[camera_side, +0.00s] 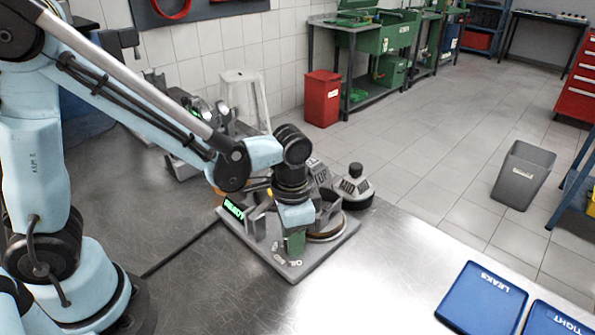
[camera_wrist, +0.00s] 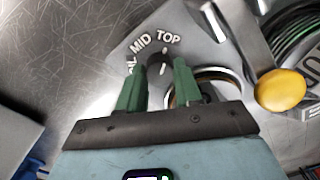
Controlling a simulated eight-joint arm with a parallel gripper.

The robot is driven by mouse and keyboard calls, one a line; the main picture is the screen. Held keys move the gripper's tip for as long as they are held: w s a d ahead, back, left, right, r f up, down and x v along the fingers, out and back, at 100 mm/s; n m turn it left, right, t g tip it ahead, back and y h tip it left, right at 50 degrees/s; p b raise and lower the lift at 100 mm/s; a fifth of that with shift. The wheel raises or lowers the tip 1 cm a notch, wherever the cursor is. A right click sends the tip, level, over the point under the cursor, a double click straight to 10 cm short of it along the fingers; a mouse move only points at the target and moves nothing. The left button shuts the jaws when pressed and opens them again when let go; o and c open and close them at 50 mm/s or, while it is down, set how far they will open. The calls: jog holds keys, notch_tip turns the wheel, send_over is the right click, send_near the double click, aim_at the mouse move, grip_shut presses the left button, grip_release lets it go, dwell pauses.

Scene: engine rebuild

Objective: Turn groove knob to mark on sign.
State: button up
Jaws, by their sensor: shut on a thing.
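The dark knob (camera_wrist: 155,72) sits on the grey plate, between the two green fingers of my gripper (camera_wrist: 158,88). My gripper is shut on it from both sides. A short white line shows on the knob, pointing up in the wrist view, near the TOP (camera_wrist: 168,36) label. The MID (camera_wrist: 140,43) label is to its left, and a third label further left is partly hidden by a finger. In the side view my gripper (camera_side: 294,243) points down at the front of the grey base plate (camera_side: 285,268); the knob is hidden there. I cannot tell which sign carries the mark.
A green-lit display (camera_side: 233,208) stands at the plate's left. A round brown-rimmed part (camera_side: 327,236) is right of my gripper. A yellow knob (camera_wrist: 280,90) is at the right in the wrist view. Blue trays (camera_side: 482,298) lie right.

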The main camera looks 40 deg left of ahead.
dwell(0.4)
jog(key=o, duration=1)
jog(key=shift+o, duration=0.2)
notch_tip(320, 180, up, 12)
jog(key=shift+s, duration=0.1)
jog(key=s+a+n+t, duration=0.1)
jog(key=a+t, duration=0.1)
jog(key=a, duration=0.1)
jog(key=s+a+n+t, duration=0.1)
jog(key=a+n+t, duration=0.1)
jog(key=a, duration=0.1)
jog(key=a+n+t, duration=0.2)
jog(key=a, duration=0.1)
jog(key=shift+s+a+f, duration=0.15)
jog(key=shift+s+f, duration=0.25)
jog(key=shift+s+a+f+n+t, duration=0.1)
jog(key=shift+a+n+t, duration=0.2)
jog(key=shift+a+t, duration=0.25)
